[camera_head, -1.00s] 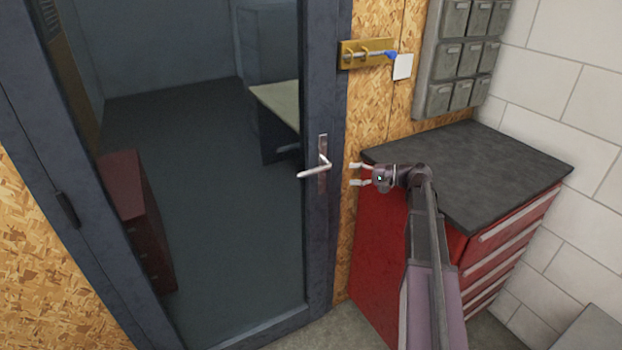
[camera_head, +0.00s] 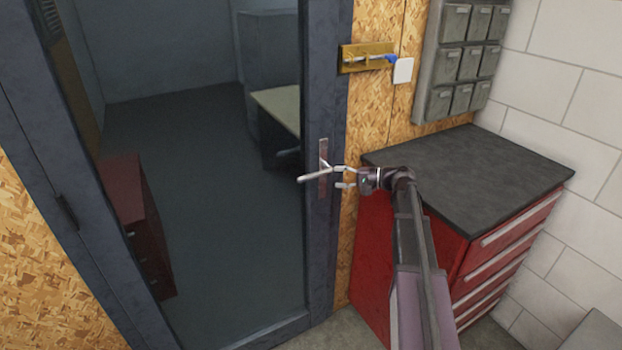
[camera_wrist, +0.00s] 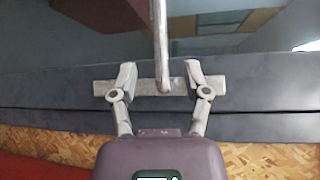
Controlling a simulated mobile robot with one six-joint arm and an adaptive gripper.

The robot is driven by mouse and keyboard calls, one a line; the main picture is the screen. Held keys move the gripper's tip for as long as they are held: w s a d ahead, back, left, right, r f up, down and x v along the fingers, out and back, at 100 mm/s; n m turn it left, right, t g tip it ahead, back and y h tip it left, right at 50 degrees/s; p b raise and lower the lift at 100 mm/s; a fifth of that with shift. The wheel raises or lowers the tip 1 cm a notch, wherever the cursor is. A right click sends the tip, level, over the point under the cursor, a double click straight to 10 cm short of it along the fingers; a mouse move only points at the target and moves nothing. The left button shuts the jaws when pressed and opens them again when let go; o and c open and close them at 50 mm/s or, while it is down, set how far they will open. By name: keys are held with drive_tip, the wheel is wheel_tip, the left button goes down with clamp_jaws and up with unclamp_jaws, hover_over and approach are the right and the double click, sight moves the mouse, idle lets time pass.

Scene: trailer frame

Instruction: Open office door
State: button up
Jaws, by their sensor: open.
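The office door (camera_head: 318,250) has a dark grey frame around a large glass pane and looks shut. Its lever handle (camera_head: 316,177) sits on a metal plate on the right side of the door and points left. My gripper (camera_head: 341,177) is open just right of the handle, fingers pointing left at the plate. In the wrist view the handle (camera_wrist: 161,45) runs up from between the two fingertips (camera_wrist: 161,80), with its plate (camera_wrist: 150,87) crossing behind them. A gap shows on each side of the handle. I cannot tell whether the fingertips touch the plate.
A red drawer cabinet (camera_head: 375,250) with a dark top stands right of the door, beside my arm. A brass latch (camera_head: 352,57) and white switch (camera_head: 403,70) are on the chipboard wall. Grey bins (camera_head: 462,55) hang above the cabinet. Behind the glass are a desk (camera_head: 277,105) and red cabinet (camera_head: 137,215).

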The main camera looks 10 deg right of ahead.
sight(314, 177)
drive_tip(key=b+x, duration=0.1)
drive_tip(key=x, duration=0.8)
drive_tip(key=shift+c, duration=0.2)
clamp_jaws()
drive_tip(key=shift+a, duration=0.15)
drive_tip(key=shift+s, duration=0.15)
